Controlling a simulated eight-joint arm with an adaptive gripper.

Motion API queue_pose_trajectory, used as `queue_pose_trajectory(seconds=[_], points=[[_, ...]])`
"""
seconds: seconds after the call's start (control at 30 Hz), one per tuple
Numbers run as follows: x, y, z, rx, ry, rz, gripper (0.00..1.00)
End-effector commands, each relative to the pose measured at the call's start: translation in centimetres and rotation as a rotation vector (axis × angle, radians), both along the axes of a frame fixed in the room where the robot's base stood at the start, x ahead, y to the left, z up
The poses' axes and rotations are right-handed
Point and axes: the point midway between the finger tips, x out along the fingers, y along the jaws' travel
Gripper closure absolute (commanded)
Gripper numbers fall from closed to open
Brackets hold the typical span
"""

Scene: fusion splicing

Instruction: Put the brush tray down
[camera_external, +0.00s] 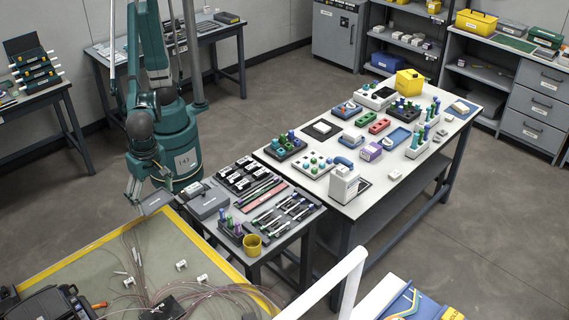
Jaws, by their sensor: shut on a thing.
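My gripper (136,195) points down at the left of the small grey table, above the far edge of the yellow-bordered mat. It is small in the picture, and its fingers are hard to make out. A grey, flat, box-like piece (157,203) is at its fingers, and I take it to be the brush tray. My gripper is shut on it. Whether the tray touches anything below is unclear, and its contents cannot be made out.
The small table (282,237) is crowded with a grey box (210,206), black holders, tools and a yellow cup (252,244). The yellow-edged mat (65,262) holds loose fibres and small white parts. A white table (330,207) with many racks stands to the right.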

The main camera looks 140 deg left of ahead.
Motion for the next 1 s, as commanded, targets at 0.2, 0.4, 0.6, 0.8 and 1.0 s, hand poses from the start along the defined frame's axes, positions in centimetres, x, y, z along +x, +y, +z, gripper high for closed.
queue_pose_trajectory(seconds=[0.2, 0.4, 0.6, 0.8, 1.0], points=[[-2.7, -2.7, 0.0, 0.000, 0.000, -0.065, 0.45], [-4.4, -4.2, -0.6, 0.000, 0.000, -0.106, 0.45], [-4.3, -4.1, -4.0, 0.000, 0.000, -0.103, 0.45], [-4.2, -4.1, -7.6, 0.000, 0.000, -0.103, 0.45], [-4.3, -4.1, -10.1, 0.000, 0.000, -0.103, 0.45]])
